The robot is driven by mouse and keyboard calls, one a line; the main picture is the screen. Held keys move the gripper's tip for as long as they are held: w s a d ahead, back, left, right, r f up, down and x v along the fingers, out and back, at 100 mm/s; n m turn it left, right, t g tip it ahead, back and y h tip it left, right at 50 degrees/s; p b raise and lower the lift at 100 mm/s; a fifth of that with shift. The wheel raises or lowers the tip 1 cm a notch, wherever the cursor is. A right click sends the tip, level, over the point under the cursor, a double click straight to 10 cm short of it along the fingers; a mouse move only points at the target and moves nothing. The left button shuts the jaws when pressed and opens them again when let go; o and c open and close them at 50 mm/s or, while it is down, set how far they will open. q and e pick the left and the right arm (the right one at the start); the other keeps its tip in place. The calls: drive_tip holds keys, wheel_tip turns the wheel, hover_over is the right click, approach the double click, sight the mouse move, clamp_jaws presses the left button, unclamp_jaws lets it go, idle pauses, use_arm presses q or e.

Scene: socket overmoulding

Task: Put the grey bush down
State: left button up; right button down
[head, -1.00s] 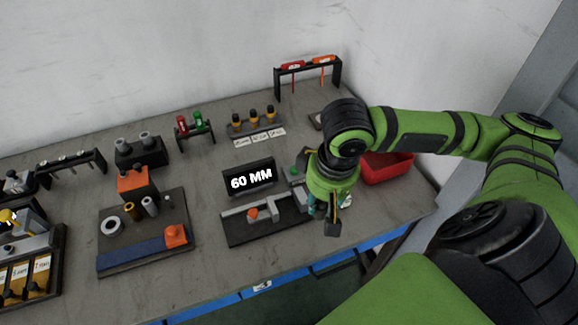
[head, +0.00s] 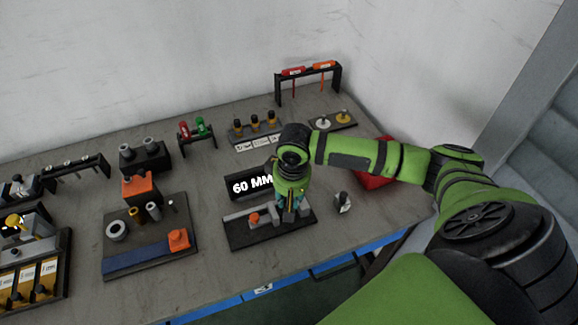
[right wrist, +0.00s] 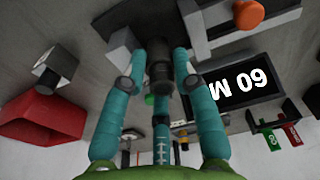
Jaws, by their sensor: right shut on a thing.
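My right gripper (head: 289,211) is over the right part of the black fixture (head: 245,238) in front of the 60 MM sign. In the right wrist view its teal fingers (right wrist: 158,72) are shut around a dark grey cylinder, the grey bush (right wrist: 160,50). The bush is hidden by the gripper in the head view. A light grey bar and an orange knob (head: 254,218) are on the fixture, left of the gripper. I cannot tell whether the bush touches the fixture. My left gripper is not in view.
The 60 MM sign (head: 251,184) stands close behind the gripper. A small block with a light face (head: 342,203) stands to the right, with a red bin (head: 374,180) behind it. A board with rings and pegs (head: 150,246) lies left, with bare table between.

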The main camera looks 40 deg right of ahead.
drive_tip(key=shift+f, duration=0.4)
drive_tip(key=shift+f, duration=0.1)
drive_tip(key=shift+f, duration=0.35)
drive_tip(key=shift+f, duration=0.15)
drive_tip(key=c, duration=1)
unclamp_jaws()
drive_tip(key=shift+o, duration=0.2)
drive_tip(key=shift+r, duration=0.3)
wheel_tip(320, 180, up, 13)
drive_tip(key=s, duration=0.1)
drive_tip(key=shift+s+f+b, duration=0.15)
drive_tip(key=shift+f+b, duration=0.05)
drive_tip(key=shift+b, duration=0.25)
